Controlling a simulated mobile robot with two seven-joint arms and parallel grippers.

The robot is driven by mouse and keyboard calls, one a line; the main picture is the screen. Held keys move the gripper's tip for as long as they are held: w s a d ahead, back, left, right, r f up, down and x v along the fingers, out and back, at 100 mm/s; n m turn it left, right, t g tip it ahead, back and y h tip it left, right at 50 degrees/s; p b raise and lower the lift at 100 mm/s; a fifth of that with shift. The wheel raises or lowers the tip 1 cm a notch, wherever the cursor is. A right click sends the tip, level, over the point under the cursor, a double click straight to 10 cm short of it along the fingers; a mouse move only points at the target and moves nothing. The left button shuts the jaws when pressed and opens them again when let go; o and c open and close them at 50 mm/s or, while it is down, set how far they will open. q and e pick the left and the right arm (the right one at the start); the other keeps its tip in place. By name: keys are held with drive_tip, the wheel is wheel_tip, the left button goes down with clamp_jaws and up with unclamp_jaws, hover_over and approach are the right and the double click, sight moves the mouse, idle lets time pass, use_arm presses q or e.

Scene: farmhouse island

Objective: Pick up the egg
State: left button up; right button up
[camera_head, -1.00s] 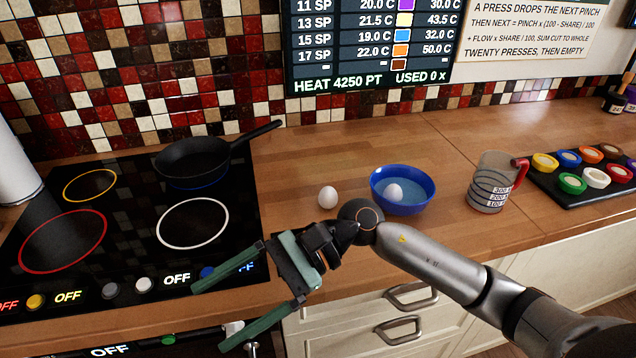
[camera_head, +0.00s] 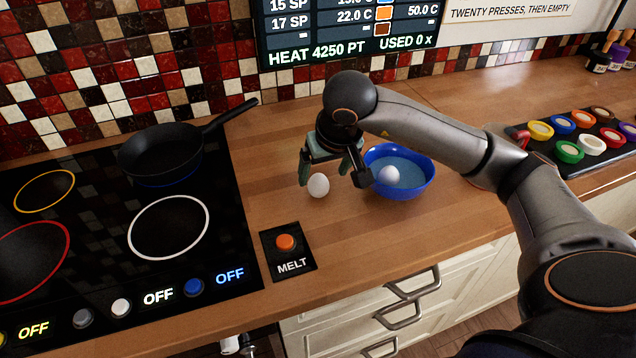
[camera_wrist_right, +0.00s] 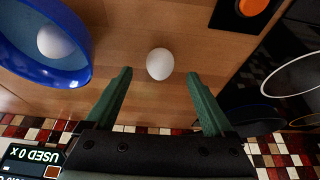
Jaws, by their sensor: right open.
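A white egg (camera_head: 318,186) stands on the wooden counter, between the stove and the blue bowl. It also shows in the right wrist view (camera_wrist_right: 160,64), between and just beyond the two green fingertips. A second white egg (camera_head: 388,176) lies in the blue bowl (camera_head: 418,190). My right gripper (camera_head: 332,182) is open and points down over the counter egg, with its fingers to either side in the picture. In the right wrist view the open right gripper (camera_wrist_right: 158,74) has a gap around the egg and holds nothing. My left gripper is in neither view.
A black box with an orange MELT button (camera_head: 285,243) sits on the counter in front of the egg. A black pan (camera_head: 165,150) stands on the stove (camera_head: 110,225) at left. Coloured pots (camera_head: 570,152) stand at right. My right forearm hides most of the measuring cup.

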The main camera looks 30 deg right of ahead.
sight(320, 179)
drive_tip(key=x, duration=0.6)
drive_tip(key=shift+w+f+p, duration=0.2)
drive_tip(key=shift+w+p, duration=0.05)
drive_tip(key=shift+p, duration=0.15)
clamp_jaws()
idle(0.4)
